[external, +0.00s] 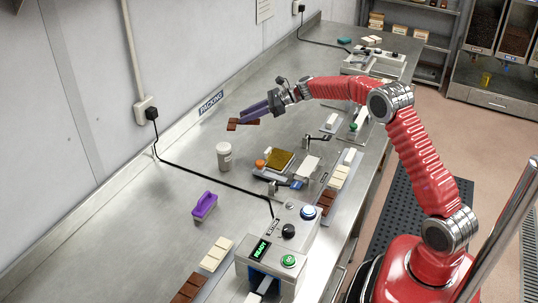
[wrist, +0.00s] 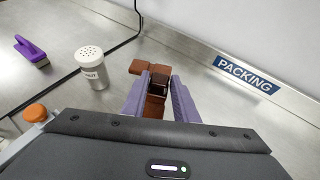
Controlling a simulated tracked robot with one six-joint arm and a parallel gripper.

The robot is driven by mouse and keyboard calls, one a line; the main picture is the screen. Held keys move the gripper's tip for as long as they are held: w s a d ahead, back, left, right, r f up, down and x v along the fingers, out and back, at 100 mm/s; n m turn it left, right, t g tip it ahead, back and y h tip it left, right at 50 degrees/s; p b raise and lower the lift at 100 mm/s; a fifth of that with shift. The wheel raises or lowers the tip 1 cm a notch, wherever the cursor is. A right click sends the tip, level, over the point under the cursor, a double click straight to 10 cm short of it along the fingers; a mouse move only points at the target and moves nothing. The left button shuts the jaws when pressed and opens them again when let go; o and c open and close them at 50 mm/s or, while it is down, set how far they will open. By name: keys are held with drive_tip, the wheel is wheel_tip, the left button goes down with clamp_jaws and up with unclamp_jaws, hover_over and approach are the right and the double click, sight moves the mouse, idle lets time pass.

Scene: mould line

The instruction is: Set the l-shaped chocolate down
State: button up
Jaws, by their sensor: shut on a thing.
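The l-shaped chocolate (wrist: 141,67) is brown and sits between the purple fingers of my gripper (wrist: 159,84) in the wrist view. One part sticks out to the left past the fingertips; the rest is partly hidden between the fingers. In the external view the chocolate (external: 234,126) shows at the tips of my gripper (external: 245,117), over the steel bench near the wall. My gripper is shut on it. I cannot tell whether its underside touches the bench.
A blue PACKING sign (external: 211,103) is on the wall edge close by. A white shaker (external: 224,156) and a purple brush (external: 204,206) stand on the bench. A black cable (external: 198,180) crosses it. Bare steel surrounds the chocolate. Machines and chocolate bars line the right edge.

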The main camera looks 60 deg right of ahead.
hover_over(249, 142)
drive_tip(key=shift+f, duration=2.8)
drive_tip(key=shift+f, duration=0.1)
drive_tip(key=shift+f, duration=1.75)
drive_tip(key=o, duration=1.1)
drive_tip(key=v, duration=1.2)
